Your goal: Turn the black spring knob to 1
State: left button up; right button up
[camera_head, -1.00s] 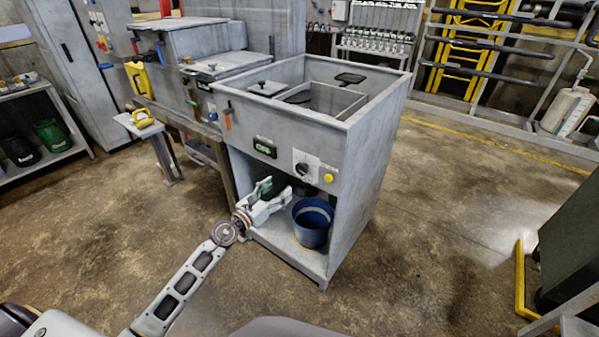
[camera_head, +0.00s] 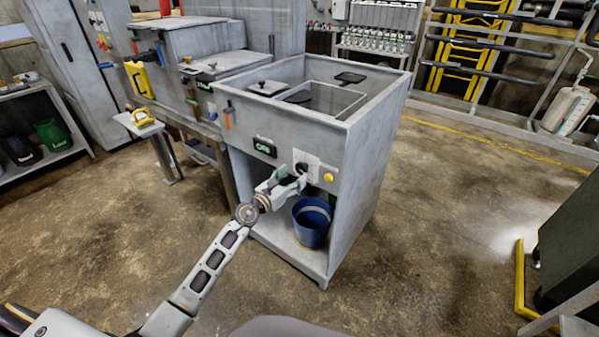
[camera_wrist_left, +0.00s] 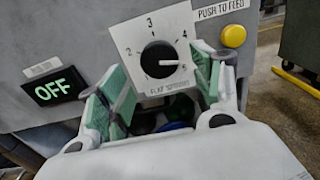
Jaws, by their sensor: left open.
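The black knob (camera_wrist_left: 159,60) sits on a white dial plate (camera_wrist_left: 133,32) on the front panel of the grey compactor (camera_head: 336,140). In the left wrist view its white pointer mark points right, between the 4 and the 5. The 1 is not visible there. The knob also shows in the head view (camera_head: 301,168), partly behind my fingers. My left gripper (camera_wrist_left: 165,85) is open, with its green-padded fingers on either side of the dial and below its middle. I cannot tell whether they touch the knob. My right gripper is not in view.
A yellow button (camera_wrist_left: 233,36) is right of the dial, under a "PUSH TO FEED" label. A display reading "OFF" (camera_wrist_left: 55,88) is at its left. A blue bucket (camera_head: 311,222) stands on the shelf below the panel.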

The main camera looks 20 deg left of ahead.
aim_at(300, 170)
pick_arm(q)
jog(key=shift+x, duration=1.75)
jog(key=shift+w+d+b, duration=0.2)
jog(key=shift+w+b, duration=0.1)
jog(key=shift+w, duration=0.2)
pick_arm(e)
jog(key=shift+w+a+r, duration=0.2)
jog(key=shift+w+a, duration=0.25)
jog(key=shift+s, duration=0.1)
